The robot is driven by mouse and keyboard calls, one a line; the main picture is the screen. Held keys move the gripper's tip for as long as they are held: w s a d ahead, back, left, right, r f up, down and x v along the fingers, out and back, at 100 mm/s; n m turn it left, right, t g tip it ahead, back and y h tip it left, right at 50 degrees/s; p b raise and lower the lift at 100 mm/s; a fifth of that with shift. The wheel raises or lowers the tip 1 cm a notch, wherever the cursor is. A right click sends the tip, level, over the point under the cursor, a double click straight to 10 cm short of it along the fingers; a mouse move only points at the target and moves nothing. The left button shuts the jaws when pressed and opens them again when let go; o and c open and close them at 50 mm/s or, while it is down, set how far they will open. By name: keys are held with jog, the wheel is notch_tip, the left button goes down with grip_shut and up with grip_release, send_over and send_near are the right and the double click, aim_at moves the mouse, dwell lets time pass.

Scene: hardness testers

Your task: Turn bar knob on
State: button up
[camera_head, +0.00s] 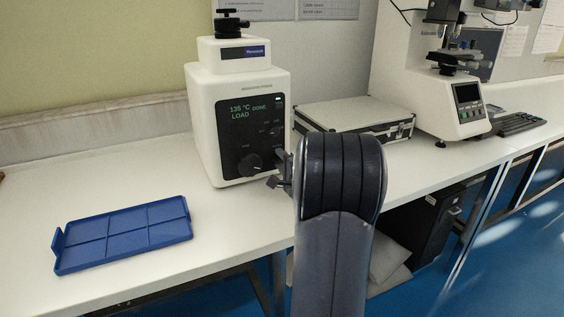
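The white mounting machine (205,120) stands on the bench with a black front panel. Its display (250,110) reads "135 °C DONE" and "LOAD". A round dark bar knob (250,164) sits low on the panel; its exact angle is too small to read. My gripper (276,182) is just right of the knob, in front of the panel's lower right edge. My dark arm link hides most of the gripper. Only small dark parts of it show, so its opening is unclear. I see no object in it, and a contact with the knob cannot be made out.
A blue divided tray (122,236) lies on the bench at left. A silver-edged case (352,117) lies right of the machine. A white tester (425,100) and a keyboard (519,124) stand farther right. The bench left of the machine is mostly clear.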

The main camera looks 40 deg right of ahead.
grip_shut()
jog(key=shift+f+m+b, duration=0.1)
jog(key=shift+m+b, duration=0.25)
jog(key=shift+m, duration=0.05)
jog(key=shift+m+b, duration=0.75)
jog(key=shift+m, duration=0.25)
jog(key=m+b, duration=0.2)
jog(key=m, duration=0.2)
jog(key=shift+m, duration=0.3)
jog(key=m, duration=1)
jog(key=shift+p, duration=0.4)
jog(key=shift+m, duration=0.5)
